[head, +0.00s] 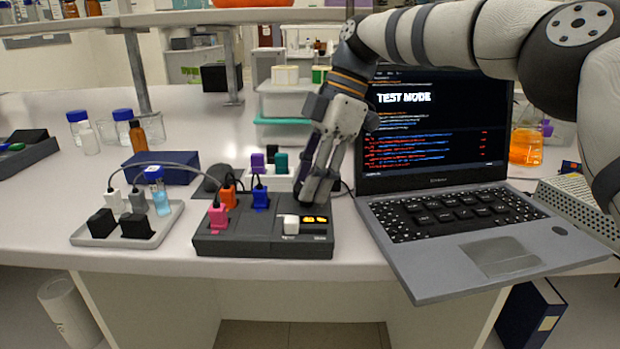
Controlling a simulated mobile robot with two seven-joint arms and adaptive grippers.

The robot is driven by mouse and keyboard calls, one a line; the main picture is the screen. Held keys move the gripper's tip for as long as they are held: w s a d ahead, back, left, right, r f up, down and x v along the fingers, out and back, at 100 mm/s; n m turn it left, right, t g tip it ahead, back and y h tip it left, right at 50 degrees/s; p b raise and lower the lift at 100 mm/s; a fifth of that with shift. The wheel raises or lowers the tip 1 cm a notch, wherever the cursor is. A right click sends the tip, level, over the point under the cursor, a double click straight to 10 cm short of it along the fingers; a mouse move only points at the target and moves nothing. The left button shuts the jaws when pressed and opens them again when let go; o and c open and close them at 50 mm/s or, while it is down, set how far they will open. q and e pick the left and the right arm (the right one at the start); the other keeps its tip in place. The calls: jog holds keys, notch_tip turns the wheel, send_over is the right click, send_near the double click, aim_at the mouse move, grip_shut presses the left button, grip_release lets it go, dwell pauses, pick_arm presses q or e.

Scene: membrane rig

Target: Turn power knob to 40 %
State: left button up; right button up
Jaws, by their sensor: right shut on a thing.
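My right gripper (312,195) reaches down from the upper right to the back right part of the dark grey rig box (225,243). Its fingers are shut at the box's top, where they cover the power knob. The knob itself is hidden, so its setting cannot be read. A small yellow-on-black display (315,219) and a white block (291,225) sit in front of the fingers. Pink (218,215), orange (229,197) and blue (261,198) plugs stand on the box. My left gripper is not in view.
An open laptop (485,250) showing "TEST MODE" stands close to the right of the gripper. A white holder (282,183) with purple and teal pieces and stacked containers (285,101) stand behind.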

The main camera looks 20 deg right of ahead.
jog(key=shift+f, duration=0.1)
jog(key=o, duration=1.2)
jog(key=shift+c, duration=0.2)
jog(key=v, duration=0.7)
jog(key=shift+r, duration=0.3)
